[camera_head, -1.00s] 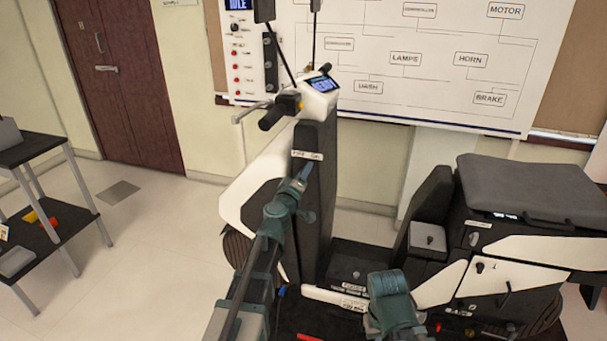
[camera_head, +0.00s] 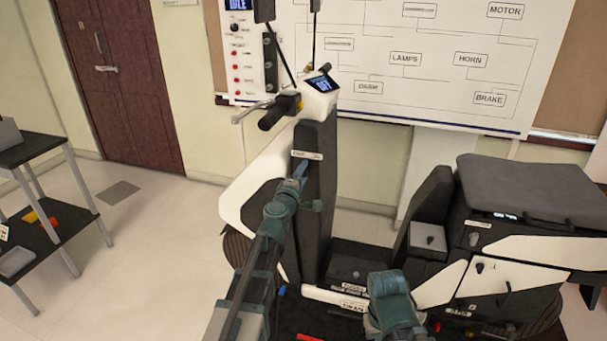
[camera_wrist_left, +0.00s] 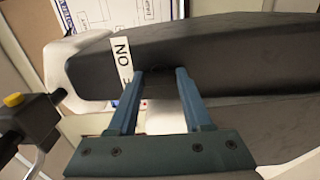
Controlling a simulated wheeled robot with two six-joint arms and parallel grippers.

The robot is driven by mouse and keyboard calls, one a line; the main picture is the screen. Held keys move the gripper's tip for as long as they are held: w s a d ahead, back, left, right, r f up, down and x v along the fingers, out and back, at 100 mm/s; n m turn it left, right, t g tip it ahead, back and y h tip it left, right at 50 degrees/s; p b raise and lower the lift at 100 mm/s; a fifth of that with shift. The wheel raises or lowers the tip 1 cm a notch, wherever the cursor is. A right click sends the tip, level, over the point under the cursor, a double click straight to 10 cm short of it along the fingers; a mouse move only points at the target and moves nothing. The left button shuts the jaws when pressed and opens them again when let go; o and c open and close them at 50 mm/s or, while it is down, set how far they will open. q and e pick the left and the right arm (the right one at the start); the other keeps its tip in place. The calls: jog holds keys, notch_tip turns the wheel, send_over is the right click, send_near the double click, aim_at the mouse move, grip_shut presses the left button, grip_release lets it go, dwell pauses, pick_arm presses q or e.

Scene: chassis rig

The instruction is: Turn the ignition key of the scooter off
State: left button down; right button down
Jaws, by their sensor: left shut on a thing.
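The scooter (camera_head: 318,185) stands with its dark upright column facing me. A white label (camera_head: 307,155) is on the column; in the left wrist view the label (camera_wrist_left: 122,62) reads "ON" in part. My left gripper (camera_head: 301,170) is at the column just below this label. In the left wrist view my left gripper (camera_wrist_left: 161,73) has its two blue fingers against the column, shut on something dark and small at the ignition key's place. The key itself is hidden between the fingers, so its angle cannot be told.
The handlebar grip (camera_head: 278,112) and lit dash display (camera_head: 322,84) are above my left gripper. The seat (camera_head: 535,190) is at the right. A wiring board (camera_head: 410,60) hangs behind, and a shelf cart (camera_head: 45,230) stands at the left. The floor between is clear.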

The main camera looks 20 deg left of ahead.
pick_arm(q)
jog(key=shift+s, duration=0.1)
dwell(0.3)
jog(key=shift+c, duration=1.6)
grip_release()
